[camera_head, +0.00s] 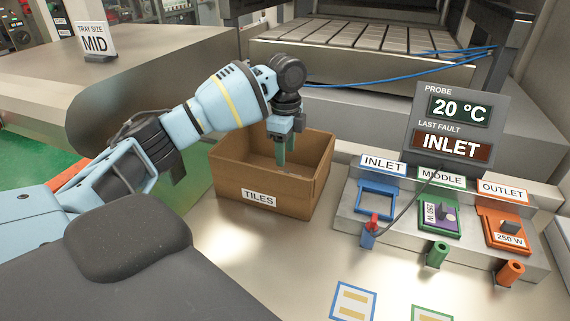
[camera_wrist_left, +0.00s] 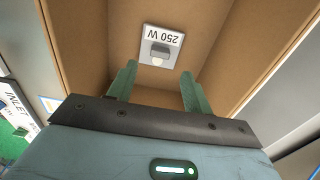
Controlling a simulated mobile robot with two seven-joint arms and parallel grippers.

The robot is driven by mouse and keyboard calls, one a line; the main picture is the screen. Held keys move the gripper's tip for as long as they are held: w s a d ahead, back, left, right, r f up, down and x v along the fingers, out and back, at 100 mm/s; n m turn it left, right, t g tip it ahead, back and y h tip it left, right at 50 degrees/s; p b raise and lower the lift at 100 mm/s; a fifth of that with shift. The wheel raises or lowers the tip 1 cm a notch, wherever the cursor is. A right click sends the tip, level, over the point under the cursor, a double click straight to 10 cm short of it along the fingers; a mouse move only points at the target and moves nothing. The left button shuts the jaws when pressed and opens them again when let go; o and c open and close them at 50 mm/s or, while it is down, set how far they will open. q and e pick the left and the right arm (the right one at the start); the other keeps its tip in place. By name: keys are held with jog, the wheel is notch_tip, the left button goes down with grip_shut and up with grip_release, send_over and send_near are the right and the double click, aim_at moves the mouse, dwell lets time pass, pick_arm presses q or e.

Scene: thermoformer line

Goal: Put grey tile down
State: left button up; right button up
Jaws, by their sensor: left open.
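The grey tile (camera_wrist_left: 161,45), with a white 250 W label and a dark grip block, lies flat on the floor of the cardboard box in the left wrist view. The box (camera_head: 290,196), labelled TILES, stands on the metal bench in the head view. My left gripper (camera_head: 283,155) points down into the box. In the left wrist view its two green fingers (camera_wrist_left: 158,85) are spread apart with nothing between them, and the tile shows beyond the tips, apart from them. In the head view I cannot make out the tile. My right gripper is not in view.
Right of the box, a fixture has an empty blue INLET frame (camera_head: 376,204), a MIDDLE slot with a purple-faced 250 W tile (camera_head: 441,215) and an orange OUTLET slot (camera_head: 505,231). A display (camera_head: 456,125) reads 20 °C and INLET. A cable crosses the fixture's front.

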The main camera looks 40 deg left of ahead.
pick_arm(q)
notch_tip(320, 180, up, 5)
jog(key=shift+r, duration=0.1)
dwell(0.7)
